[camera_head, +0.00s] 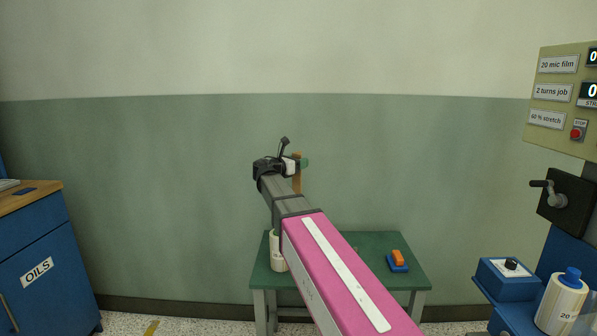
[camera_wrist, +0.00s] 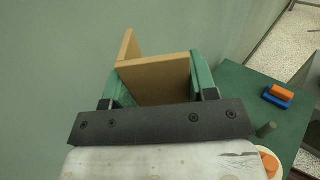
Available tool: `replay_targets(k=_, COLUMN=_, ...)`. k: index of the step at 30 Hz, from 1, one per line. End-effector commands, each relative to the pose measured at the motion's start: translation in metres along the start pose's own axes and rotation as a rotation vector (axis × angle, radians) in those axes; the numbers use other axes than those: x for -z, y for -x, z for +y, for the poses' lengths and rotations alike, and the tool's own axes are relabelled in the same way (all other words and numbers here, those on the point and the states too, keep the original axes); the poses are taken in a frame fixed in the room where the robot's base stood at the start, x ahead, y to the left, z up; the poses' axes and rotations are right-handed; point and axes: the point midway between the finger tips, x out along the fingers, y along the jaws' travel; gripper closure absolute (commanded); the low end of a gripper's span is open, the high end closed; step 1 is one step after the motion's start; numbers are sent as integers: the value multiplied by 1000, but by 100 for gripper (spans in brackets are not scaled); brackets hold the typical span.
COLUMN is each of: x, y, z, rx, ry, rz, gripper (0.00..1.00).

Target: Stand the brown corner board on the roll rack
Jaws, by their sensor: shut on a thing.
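The brown corner board (camera_wrist: 155,80) is an L-shaped piece. In the wrist view it sits between the green pads of my gripper (camera_wrist: 160,86), which is shut on it. In the head view the corner board (camera_head: 297,182) shows as a narrow upright strip at my gripper (camera_head: 299,163), held above the green table. The board's lower end is hidden.
A pale roll (camera_head: 276,256) stands at the table's left, partly behind my arm. An orange and blue object (camera_head: 398,260) lies at its right. A blue OILS cabinet (camera_head: 38,250) stands at left. A machine with a control panel (camera_head: 565,95) and film roll (camera_head: 560,304) is at right.

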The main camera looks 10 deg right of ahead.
Motion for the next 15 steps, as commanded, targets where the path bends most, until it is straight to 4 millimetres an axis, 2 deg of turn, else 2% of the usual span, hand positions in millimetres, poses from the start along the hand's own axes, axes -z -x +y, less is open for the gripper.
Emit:
replay_targets(k=7, x=30, y=0, z=0, rx=0, ry=1, rz=0, gripper=83)
replay_targets(k=15, x=32, y=0, z=0, rx=0, ry=-1, rz=0, gripper=83)
